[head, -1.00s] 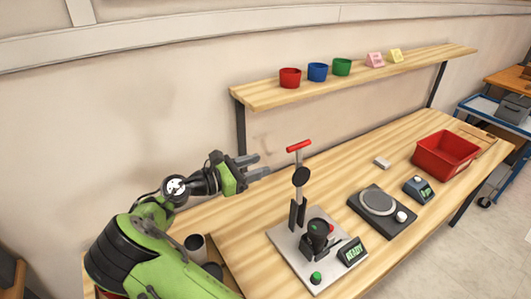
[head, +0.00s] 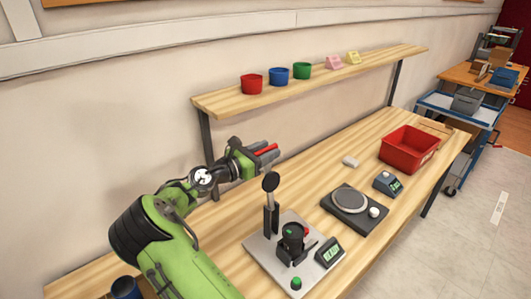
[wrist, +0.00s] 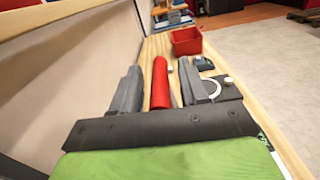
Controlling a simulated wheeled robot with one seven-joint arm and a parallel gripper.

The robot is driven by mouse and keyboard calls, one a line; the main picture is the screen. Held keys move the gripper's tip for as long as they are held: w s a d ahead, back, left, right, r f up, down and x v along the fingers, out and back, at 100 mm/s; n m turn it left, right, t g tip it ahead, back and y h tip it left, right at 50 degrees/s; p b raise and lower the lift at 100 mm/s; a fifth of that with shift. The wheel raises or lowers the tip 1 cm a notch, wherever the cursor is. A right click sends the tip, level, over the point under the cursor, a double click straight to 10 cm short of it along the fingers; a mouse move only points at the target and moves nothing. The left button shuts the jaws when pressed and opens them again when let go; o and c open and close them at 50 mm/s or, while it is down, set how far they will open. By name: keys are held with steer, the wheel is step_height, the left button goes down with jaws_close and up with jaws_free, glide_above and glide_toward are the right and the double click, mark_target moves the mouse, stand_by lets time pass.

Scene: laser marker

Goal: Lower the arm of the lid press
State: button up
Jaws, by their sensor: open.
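The lid press stands on a pale base plate (head: 262,255) on the bench, with its arm (head: 271,205) raised upright. The red bar handle (head: 266,150) at the top of the arm is partly hidden by my gripper (head: 268,154). In the wrist view, the red handle (wrist: 161,86) lies lengthwise between the two grey fingers of my gripper (wrist: 160,70), which are open. A narrow gap shows on each side of the handle. A black cup-like holder (head: 292,238) sits under the press, beside a small green-lit display (head: 328,252) and a green button (head: 296,283).
A scale (head: 350,200) and a small display box (head: 387,183) stand right of the press. A red bin (head: 408,148) is farther right. A wall shelf (head: 310,80) with coloured cups runs behind. A dark blue cup (head: 126,288) is near my arm.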

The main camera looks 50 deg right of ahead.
jaws_close()
stand_by(0.5)
